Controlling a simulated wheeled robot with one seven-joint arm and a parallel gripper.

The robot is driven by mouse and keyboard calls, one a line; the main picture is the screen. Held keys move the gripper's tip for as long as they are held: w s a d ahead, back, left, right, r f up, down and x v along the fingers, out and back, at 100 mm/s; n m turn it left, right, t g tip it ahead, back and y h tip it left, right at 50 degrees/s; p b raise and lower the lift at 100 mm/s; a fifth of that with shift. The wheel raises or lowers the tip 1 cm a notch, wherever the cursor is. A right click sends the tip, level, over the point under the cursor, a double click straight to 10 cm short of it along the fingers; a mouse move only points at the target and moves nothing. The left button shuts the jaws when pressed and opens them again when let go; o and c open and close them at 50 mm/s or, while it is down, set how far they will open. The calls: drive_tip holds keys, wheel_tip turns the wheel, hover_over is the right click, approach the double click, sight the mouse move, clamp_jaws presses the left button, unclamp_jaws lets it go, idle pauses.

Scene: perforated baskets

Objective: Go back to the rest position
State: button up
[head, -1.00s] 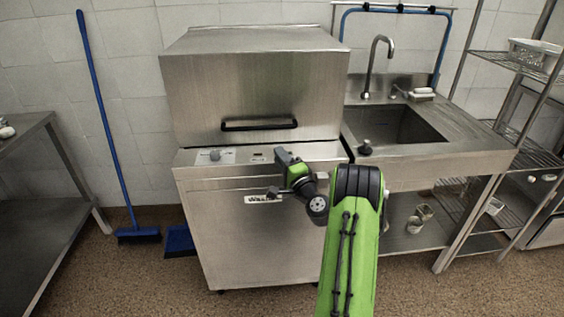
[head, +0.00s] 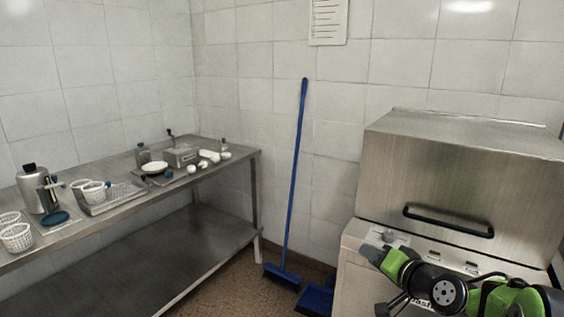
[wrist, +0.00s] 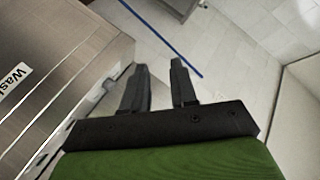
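My gripper (wrist: 159,80) shows in the wrist view with its two dark fingers apart and nothing between them. In the wrist view, the steel front of the washer (wrist: 50,45) lies to the left of the fingers. In the head view my green and black arm is at the lower right, in front of the washer (head: 460,180), whose hood is down. The gripper's fingertips are hard to make out in the head view.
A steel table (head: 190,190) at the left holds white perforated baskets (head: 17,237), a metal flask (head: 38,188), a tray (head: 110,197) and small items. A blue broom (head: 296,180) leans on the wall beside a blue dustpan (head: 316,298). Some floor is free between table and washer.

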drive_tip(key=s+a+n+g+h, duration=0.1)
drive_tip(key=s+a+n+g, duration=0.2)
drive_tip(key=s, duration=0.4)
drive_tip(key=s+a+n+g+h, duration=0.1)
drive_tip(key=s+a+n+g, duration=0.1)
drive_tip(key=s+a, duration=0.5)
drive_tip(key=s+d+f+g+h, duration=0.1)
drive_tip(key=s+d, duration=0.1)
drive_tip(key=s, duration=0.7)
drive_tip(key=s+d+f+g+h, duration=0.1)
drive_tip(key=s+g+h, duration=0.1)
drive_tip(key=s, duration=0.7)
wheel_tip(320, 180, up, 18)
drive_tip(key=p, duration=1.7)
drive_tip(key=shift+w+d+n+p, duration=0.15)
drive_tip(key=shift+w+n+p, duration=0.2)
drive_tip(key=shift+n+p, duration=0.05)
